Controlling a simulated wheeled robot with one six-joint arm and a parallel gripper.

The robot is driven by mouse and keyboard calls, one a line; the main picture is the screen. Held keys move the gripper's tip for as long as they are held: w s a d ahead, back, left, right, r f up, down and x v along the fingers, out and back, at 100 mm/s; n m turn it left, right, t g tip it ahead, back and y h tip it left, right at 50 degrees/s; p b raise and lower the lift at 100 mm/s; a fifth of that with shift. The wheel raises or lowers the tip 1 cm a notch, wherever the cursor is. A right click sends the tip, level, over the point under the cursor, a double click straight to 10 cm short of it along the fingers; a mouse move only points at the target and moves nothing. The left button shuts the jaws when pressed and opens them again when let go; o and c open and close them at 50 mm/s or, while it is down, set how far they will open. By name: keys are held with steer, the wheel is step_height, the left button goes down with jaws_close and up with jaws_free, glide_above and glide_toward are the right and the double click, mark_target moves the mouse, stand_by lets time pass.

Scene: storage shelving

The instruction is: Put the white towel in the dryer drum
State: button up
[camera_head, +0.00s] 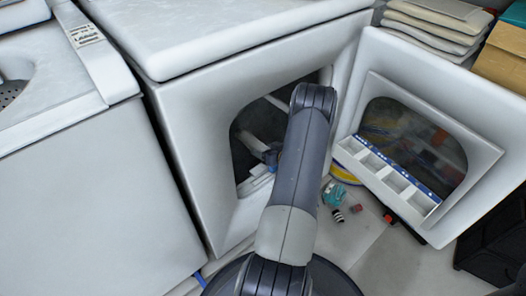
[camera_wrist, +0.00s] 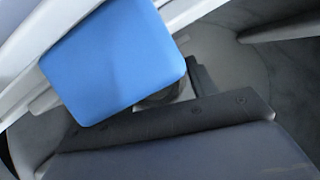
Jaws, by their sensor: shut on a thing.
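The dryer (camera_head: 185,120) stands in the middle of the head view, its door (camera_head: 350,110) swung open to the right. My arm reaches through the round-cornered opening, and my gripper (camera_head: 268,160) is inside the dark drum (camera_head: 245,152), partly hidden by the arm. A white towel (camera_head: 258,184) shows as a small pale patch below my gripper, at the lower part of the opening. My gripper is shut on it. In the wrist view a blue pad (camera_wrist: 115,65) covers the middle left, with white strips (camera_wrist: 45,55) beside it. The grey curved drum wall (camera_wrist: 285,75) lies to the right.
Folded cloths (camera_head: 430,25) are stacked behind the door, beside a cardboard box (camera_head: 505,55). A washer (camera_head: 70,170) stands at left.

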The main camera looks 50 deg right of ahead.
steer(key=o, duration=1.1)
steer(key=shift+s+r+p, duration=0.1)
steer(key=shift+r+p, duration=0.35)
steer(key=shift+p, duration=0.35)
steer(key=p+v, duration=0.1)
steer(key=v, duration=1)
steer(key=shift+s, duration=0.4)
steer(key=shift+w+f, duration=0.1)
steer(key=shift+w, duration=0.05)
